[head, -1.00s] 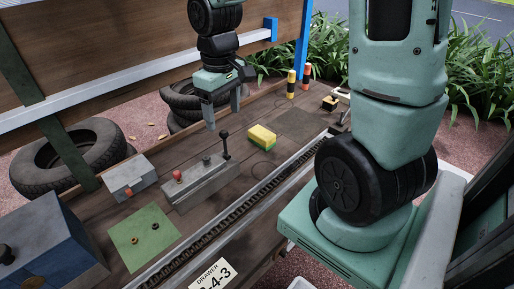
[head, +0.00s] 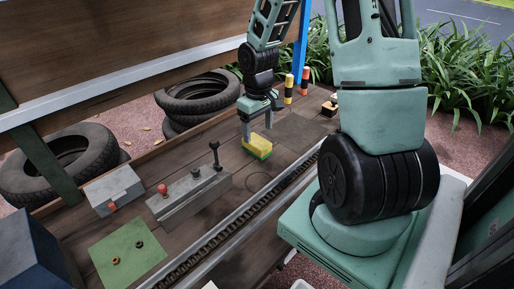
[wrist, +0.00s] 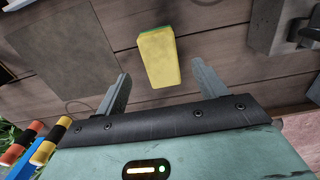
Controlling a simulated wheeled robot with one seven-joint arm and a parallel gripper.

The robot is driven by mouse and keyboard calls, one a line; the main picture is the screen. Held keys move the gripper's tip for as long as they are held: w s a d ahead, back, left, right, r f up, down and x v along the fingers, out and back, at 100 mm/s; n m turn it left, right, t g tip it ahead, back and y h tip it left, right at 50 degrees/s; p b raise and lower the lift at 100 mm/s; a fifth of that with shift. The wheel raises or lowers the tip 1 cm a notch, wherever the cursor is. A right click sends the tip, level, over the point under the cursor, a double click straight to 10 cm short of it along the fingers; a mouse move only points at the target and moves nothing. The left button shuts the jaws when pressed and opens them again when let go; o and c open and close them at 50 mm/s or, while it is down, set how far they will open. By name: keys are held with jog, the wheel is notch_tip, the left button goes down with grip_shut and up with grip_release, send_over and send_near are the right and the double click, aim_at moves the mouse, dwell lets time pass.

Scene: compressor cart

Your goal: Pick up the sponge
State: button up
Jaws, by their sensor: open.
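The sponge (head: 258,147) is a yellow block with a green layer, lying on the wooden bench top. My gripper (head: 257,128) is above the sponge in the head view, and its fingers overlap the sponge's far side there. In the wrist view the sponge (wrist: 158,57) lies ahead of the open fingers, roughly in line with the gap between them. The gripper (wrist: 159,85) is open and empty. Whether the fingers touch the sponge cannot be told, but it is not gripped.
A grey block with a black lever (head: 190,192) stands left of the sponge. A green mat (head: 127,252) with two small rings lies farther left. Striped posts (head: 289,88) stand at the back. A dark flat panel (head: 302,131) lies right of the sponge. A chain rail (head: 240,224) runs along the front.

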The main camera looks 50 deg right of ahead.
aim_at(257, 140)
jog(key=f, duration=0.6)
jog(key=shift+w+f+b, duration=0.2)
jog(key=shift+b, duration=0.15)
jog(key=c, duration=1.1)
